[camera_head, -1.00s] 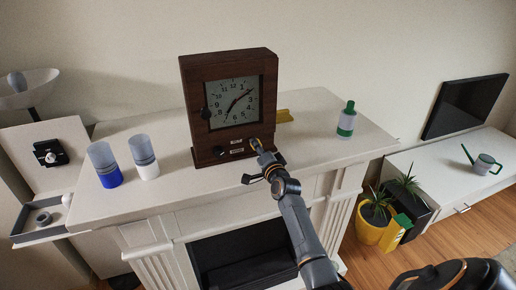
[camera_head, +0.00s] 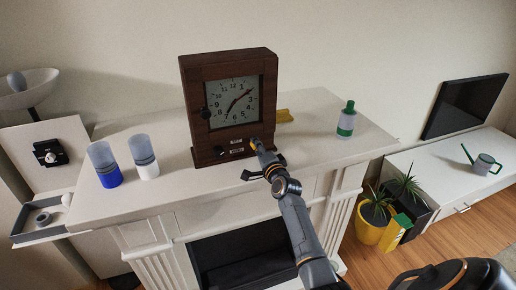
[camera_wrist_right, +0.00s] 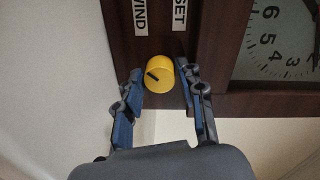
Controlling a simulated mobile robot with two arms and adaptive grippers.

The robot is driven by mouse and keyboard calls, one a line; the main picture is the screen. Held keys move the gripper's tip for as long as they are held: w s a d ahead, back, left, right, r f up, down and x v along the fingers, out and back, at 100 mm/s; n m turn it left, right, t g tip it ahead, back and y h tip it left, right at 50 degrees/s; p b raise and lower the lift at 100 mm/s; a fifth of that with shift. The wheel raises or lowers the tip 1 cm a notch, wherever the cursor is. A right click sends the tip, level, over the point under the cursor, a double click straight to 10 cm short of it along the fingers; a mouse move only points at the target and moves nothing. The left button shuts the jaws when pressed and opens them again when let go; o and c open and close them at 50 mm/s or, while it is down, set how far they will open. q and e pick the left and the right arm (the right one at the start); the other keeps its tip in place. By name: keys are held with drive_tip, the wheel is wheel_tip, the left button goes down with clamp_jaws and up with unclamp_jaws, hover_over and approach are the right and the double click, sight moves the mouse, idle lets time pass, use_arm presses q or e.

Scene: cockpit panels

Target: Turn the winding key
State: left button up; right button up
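A dark brown wooden clock (camera_head: 190,120) stands upright on the white mantel. A round yellow knob with a dark mark, which looks like the winding key (camera_wrist_right: 160,74), sits low on its front beside the labels WIND and SET. My right gripper (camera_head: 256,145) is at the clock's lower right front. In the right wrist view its fingers (camera_wrist_right: 160,80) are open on either side of the yellow knob. A narrow gap shows at the left finger; the right finger is very close, and I cannot tell if it touches. My left gripper is not in view.
Two cups, one blue and clear (camera_head: 104,165) and one white and clear (camera_head: 144,158), stand left of the clock. A green and white bottle (camera_head: 347,119) stands to the right. The mantel (camera_head: 310,140) is clear between clock and bottle.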

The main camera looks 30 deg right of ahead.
drive_tip(key=shift+o, duration=0.7)
drive_tip(key=shift+v, duration=4)
drive_tip(key=shift+f, duration=0.1)
